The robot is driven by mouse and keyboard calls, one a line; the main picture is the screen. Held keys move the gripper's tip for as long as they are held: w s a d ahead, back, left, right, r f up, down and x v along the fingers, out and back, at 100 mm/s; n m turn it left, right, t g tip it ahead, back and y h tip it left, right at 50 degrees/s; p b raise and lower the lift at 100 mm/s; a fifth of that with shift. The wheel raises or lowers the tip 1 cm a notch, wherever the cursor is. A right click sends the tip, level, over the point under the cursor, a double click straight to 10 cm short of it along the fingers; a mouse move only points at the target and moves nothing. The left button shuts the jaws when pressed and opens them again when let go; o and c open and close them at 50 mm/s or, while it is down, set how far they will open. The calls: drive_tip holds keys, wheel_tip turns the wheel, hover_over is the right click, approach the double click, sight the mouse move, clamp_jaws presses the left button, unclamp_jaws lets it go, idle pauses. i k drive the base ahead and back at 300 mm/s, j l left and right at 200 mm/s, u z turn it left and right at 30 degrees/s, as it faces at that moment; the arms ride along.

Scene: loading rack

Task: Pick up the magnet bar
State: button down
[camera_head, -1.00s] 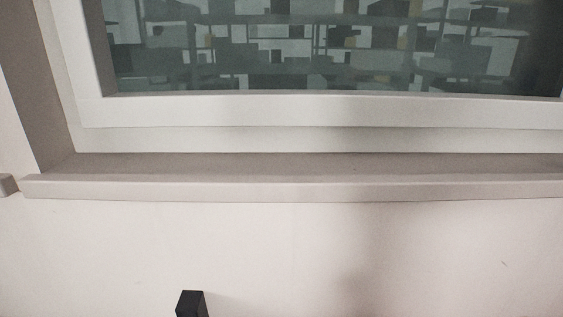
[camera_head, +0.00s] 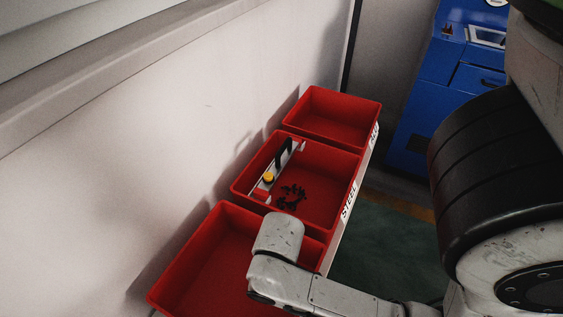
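The magnet bar (camera_head: 278,170) looks like a long pale bar with a black upright handle and a yellow knob. It lies along the left side of the middle red bin (camera_head: 335,189), near the wall. Small dark pieces (camera_head: 291,196) lie in the bin to the right of the bar. Grey links of my arm show in front, over the right part of the nearest bin. The fingers of my gripper cannot be seen.
The nearest red bin (camera_head: 190,285) and the far red bin (camera_head: 335,112) look empty where visible. The bins stand in a row against a pale wall (camera_head: 150,150). The front edge carries a "STEEL" label (camera_head: 349,201). A blue machine (camera_head: 455,75) stands at the back right.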

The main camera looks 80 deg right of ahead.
sight(283, 156)
drive_tip(key=z, duration=1.3)
drive_tip(key=k+l+u, duration=0.2)
drive_tip(key=u, duration=0.2)
drive_tip(key=k+l+u, duration=0.25)
drive_tip(key=u, duration=0.15)
drive_tip(key=k+l, duration=0.05)
drive_tip(key=l, duration=0.1)
